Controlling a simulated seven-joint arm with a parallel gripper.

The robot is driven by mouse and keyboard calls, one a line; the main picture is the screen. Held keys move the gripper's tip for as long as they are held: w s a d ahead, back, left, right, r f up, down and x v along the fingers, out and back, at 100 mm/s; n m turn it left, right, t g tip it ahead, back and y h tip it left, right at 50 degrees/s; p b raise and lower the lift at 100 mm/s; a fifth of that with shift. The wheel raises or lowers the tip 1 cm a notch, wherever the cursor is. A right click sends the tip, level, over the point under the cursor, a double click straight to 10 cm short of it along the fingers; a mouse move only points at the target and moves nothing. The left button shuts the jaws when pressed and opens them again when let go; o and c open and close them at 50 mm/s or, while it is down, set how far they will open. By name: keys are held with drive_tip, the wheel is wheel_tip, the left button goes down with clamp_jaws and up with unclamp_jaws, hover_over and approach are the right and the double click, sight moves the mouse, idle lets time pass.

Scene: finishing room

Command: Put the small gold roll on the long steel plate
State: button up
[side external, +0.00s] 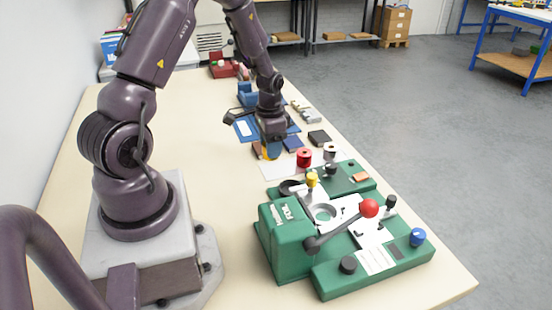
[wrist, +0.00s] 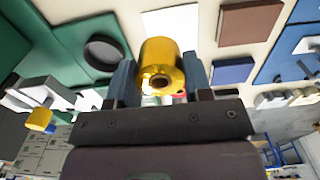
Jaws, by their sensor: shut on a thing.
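My gripper (wrist: 159,72) is shut on the small gold roll (wrist: 160,50), which sits between the two blue-grey fingers with its hollow end facing the wrist camera. I cannot tell whether the roll touches the surface below. A long grey metal piece (side external: 306,111) lies at the table's right edge beyond the gripper; I cannot tell whether it is the long steel plate.
A green foil machine (side external: 285,243) with a red-ball lever (side external: 369,208) stands at the front right. A red roll (side external: 304,157) and a pale roll (side external: 330,150) stand nearby. A blue mat (side external: 243,127) and dark flat blocks (side external: 319,137) surround the gripper. The table's left middle is clear.

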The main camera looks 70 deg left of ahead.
sight(276, 170)
drive_tip(key=shift+w+a+f, duration=0.3)
drive_tip(key=shift+w+f, duration=0.15)
drive_tip(key=shift+f, duration=0.15)
drive_tip(key=shift+w+a+f, duration=0.3)
drive_tip(key=shift+w+f, duration=0.1)
drive_tip(key=shift+f, duration=0.2)
drive_tip(key=shift+w+a+f, duration=0.1)
drive_tip(key=shift+f, duration=0.8)
drive_tip(key=shift+w+a+f, duration=0.1)
drive_tip(key=shift+f, duration=0.75)
drive_tip(key=shift+f, duration=0.15)
drive_tip(key=o, duration=0.9)
drive_tip(key=shift+c, duration=0.2)
